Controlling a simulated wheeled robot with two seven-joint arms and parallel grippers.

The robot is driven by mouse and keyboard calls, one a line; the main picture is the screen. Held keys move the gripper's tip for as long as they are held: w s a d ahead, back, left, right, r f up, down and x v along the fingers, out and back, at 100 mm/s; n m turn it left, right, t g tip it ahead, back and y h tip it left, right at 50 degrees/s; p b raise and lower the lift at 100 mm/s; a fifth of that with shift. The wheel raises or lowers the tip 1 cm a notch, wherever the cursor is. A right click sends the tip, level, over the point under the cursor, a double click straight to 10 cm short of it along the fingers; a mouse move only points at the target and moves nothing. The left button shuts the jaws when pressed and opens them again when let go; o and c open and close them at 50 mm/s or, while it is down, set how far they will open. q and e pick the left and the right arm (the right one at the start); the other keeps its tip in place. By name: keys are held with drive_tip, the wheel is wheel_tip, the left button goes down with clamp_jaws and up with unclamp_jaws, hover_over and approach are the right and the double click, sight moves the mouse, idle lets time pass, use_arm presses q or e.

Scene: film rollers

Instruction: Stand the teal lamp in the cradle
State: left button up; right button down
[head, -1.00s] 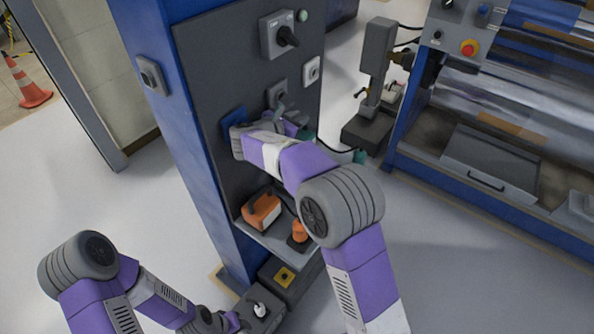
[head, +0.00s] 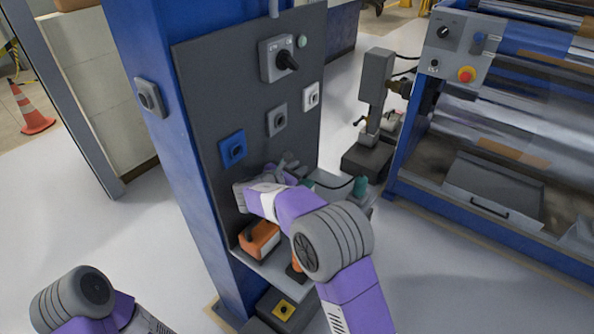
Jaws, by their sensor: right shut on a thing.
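My right gripper (head: 284,163) is in front of the dark panel, below the blue socket box. It is shut, and a small teal part, seemingly of the teal lamp (head: 309,184), shows just beside it. Most of what it holds is hidden by the gripper and my wrist. A second teal piece (head: 360,187) sits on the grey ledge at the right, and a dark cable runs from it toward the gripper. I cannot make out which part is the cradle; it may be hidden behind my right arm. My left gripper is outside the picture.
The panel carries a rotary switch (head: 279,58), a blue socket box (head: 232,148) and grey boxes. Below, a shelf (head: 268,269) holds an orange box (head: 259,240) and an orange piece partly behind my arm. A blue-framed machine (head: 465,195) stands at the right.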

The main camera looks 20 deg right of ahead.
drive_tip(key=shift+f, duration=0.15)
drive_tip(key=c, duration=1.1)
unclamp_jaws()
drive_tip(key=shift+o, duration=0.2)
drive_tip(key=shift+r, duration=0.2)
drive_tip(key=shift+s+a+r, duration=0.15)
drive_tip(key=shift+s+a, duration=0.05)
drive_tip(key=shift+a, duration=0.1)
drive_tip(key=p+v, duration=0.2)
drive_tip(key=v, duration=0.9)
drive_tip(key=shift+p, duration=0.3)
drive_tip(key=shift+s+a, duration=0.1)
drive_tip(key=shift+s, duration=0.05)
